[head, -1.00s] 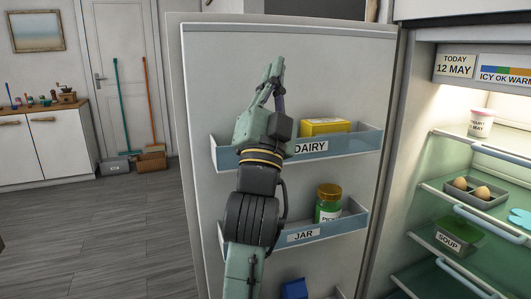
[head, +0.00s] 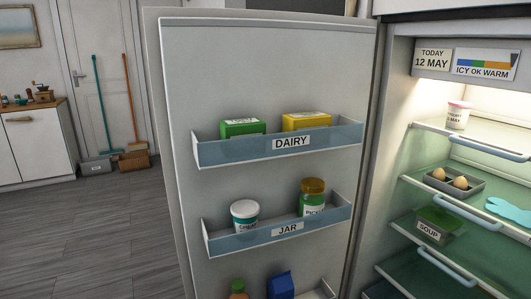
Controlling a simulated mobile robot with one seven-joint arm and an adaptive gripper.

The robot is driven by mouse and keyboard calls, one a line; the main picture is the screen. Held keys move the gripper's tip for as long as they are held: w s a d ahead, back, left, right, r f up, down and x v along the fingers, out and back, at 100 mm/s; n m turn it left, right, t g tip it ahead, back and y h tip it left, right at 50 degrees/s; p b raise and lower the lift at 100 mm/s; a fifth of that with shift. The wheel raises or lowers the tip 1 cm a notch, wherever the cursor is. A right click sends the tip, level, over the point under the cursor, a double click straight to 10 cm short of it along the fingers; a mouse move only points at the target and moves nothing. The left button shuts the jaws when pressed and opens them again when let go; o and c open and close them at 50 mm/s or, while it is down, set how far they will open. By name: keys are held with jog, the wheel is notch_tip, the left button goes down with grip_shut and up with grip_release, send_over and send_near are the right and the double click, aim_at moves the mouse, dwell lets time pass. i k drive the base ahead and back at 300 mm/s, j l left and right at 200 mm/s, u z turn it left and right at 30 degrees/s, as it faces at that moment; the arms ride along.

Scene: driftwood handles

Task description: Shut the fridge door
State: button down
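The fridge door (head: 255,85) stands wide open in the head view, its inner face towards me. Its upper shelf, labelled DAIRY (head: 225,152), holds a green box (head: 242,127) and a yellow box (head: 307,122). Its middle shelf, labelled JAR (head: 240,245), holds a white tub (head: 244,215) and a pickle jar (head: 312,198). The lit fridge inside is open at right. My gripper is out of the picture.
Inside the fridge, a yogurt pot (head: 458,115), an egg tray (head: 453,185) and a green soup box (head: 437,225) stand on glass shelves. A light blue flat thing (head: 508,210) lies by the front edge. Clear floor (head: 95,225) lies left of the door.

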aim_at(207, 66)
jog(key=i+l+z, duration=0.1)
jog(key=l+z, duration=0.3)
jog(key=i+l+z, duration=0.1)
jog(key=l+z, duration=0.15)
jog(key=z, duration=0.2)
jog(key=i+l+z, duration=0.15)
jog(key=z, duration=0.25)
jog(key=l+u, duration=0.1)
jog(key=u, duration=1.3)
jog(key=i+j+u, duration=0.15)
jog(key=u, duration=0.2)
jog(key=i+j+u, duration=0.1)
jog(key=i+u, duration=0.35)
jog(key=u, duration=0.25)
jog(key=i+j, duration=0.1)
jog(key=i, duration=0.3)
jog(key=i+j, duration=0.15)
jog(key=i, duration=0.2)
